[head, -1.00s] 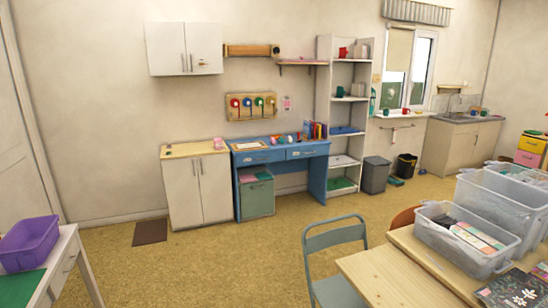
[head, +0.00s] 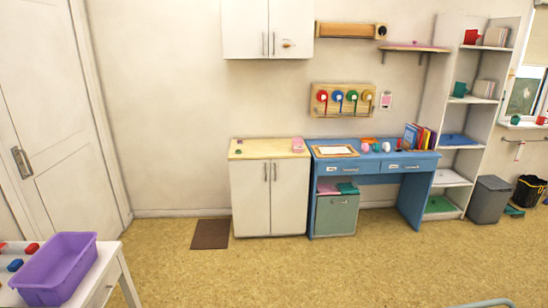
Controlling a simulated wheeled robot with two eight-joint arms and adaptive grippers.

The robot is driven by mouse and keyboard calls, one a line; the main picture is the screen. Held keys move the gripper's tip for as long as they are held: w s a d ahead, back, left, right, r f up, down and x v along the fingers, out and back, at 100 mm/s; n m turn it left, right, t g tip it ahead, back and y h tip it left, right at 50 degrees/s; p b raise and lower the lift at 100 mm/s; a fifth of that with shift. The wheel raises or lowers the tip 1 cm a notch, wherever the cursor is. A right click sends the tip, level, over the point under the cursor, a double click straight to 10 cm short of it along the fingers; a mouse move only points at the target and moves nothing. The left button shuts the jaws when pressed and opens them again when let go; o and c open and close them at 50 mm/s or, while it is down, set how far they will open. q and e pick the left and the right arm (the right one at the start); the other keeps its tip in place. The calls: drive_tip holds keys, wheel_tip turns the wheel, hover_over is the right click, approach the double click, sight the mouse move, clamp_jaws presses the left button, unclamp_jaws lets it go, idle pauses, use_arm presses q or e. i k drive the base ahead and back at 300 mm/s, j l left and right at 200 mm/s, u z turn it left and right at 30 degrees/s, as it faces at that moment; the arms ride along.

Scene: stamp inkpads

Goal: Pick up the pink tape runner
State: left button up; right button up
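A small pink object (head: 297,145) lies on the wooden top of the white cabinet, near its right end. A smaller pinkish-white item (head: 385,147) is on the blue desk (head: 375,165) among other small things. A flat pink thing (head: 404,43) lies on the wall shelf. All are too small to tell which, if any, is the tape runner. Neither of my grippers is in view.
The white cabinet (head: 270,200) stands left of the desk, behind open floor (head: 290,265). A purple bin (head: 57,265) on a white table is at the lower left. A dark mat (head: 210,234) lies by the cabinet. A grey bin (head: 489,200) stands at right.

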sight(365, 146)
drive_tip(key=i, duration=1.1)
drive_tip(key=i+j+z, duration=0.15)
drive_tip(key=i, duration=0.9)
drive_tip(key=i+l+z, duration=0.15)
drive_tip(key=i+z, duration=0.75)
drive_tip(key=i+j+z, duration=0.15)
drive_tip(key=i+z, duration=0.3)
drive_tip(key=i+l+z, duration=0.15)
drive_tip(key=i+z, duration=0.25)
drive_tip(key=i, duration=0.2)
drive_tip(key=i+z, duration=0.35)
drive_tip(key=i, duration=0.2)
drive_tip(key=i+l+u, duration=0.1)
drive_tip(key=i+u, duration=0.25)
drive_tip(key=i+l+u, duration=0.35)
drive_tip(key=i, duration=0.25)
drive_tip(key=i+u, duration=0.25)
drive_tip(key=u, duration=0.15)
drive_tip(key=i+l+u, duration=0.25)
drive_tip(key=u, duration=0.15)
drive_tip(key=i+l+u, duration=0.2)
drive_tip(key=u, duration=0.2)
drive_tip(key=i+l+u, duration=0.2)
drive_tip(key=u, duration=0.2)
drive_tip(key=l, duration=0.1)
